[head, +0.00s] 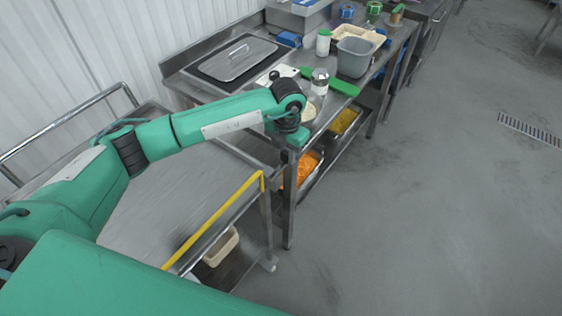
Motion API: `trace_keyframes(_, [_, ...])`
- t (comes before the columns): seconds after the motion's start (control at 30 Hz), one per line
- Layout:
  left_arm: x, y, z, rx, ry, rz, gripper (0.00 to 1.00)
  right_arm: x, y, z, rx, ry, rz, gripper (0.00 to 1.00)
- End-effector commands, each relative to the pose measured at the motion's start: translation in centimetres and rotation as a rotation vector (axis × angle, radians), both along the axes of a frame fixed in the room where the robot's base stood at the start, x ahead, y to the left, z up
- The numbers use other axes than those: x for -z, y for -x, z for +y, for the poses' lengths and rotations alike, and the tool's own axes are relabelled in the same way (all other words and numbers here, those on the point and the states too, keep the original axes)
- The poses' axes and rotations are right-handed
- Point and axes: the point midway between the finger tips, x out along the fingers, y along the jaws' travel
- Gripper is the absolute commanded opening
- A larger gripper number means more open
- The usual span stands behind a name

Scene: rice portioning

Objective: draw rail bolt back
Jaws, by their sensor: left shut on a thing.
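My left arm reaches in from the left, and my left gripper (299,138) points down at the near corner of the steel counter (196,87). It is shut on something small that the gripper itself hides. The rail bolt cannot be made out in this view. A yellow rail (214,220) runs along the edge of the steel cart (165,205), just below and left of the gripper. My right gripper is out of view.
On the counter stand a lidded steel pan (234,60), a green-handled tool (340,87), a clear jar (319,82) and a grey tub (354,57). A beige tray (222,246) is under the cart. Floor at right is clear.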

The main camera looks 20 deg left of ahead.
Motion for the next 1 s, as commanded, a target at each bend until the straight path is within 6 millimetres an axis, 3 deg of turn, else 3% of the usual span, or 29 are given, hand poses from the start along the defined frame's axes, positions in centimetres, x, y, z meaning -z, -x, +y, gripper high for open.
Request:
trace_keyframes(0.27, [0.0, -0.3, -0.1, 0.000, 0.000, -0.001, 0.00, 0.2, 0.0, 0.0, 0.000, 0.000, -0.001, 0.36])
trace_keyframes(0.3, [0.0, -0.3, -0.1, 0.000, 0.001, -0.002, 0.29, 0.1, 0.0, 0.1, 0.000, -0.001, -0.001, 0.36])
trace_keyframes(0.4, [0.0, -0.2, -0.1, 0.000, 0.000, -0.001, 0.49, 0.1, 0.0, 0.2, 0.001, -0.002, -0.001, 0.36])
trace_keyframes(0.77, [-0.4, -0.2, -0.1, 0.000, 0.000, -0.001, 0.49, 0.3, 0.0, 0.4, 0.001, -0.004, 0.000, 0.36])
trace_keyframes(1.0, [-4.2, -0.4, -0.1, 0.000, 0.000, -0.006, 0.49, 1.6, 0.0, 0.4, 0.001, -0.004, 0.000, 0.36])
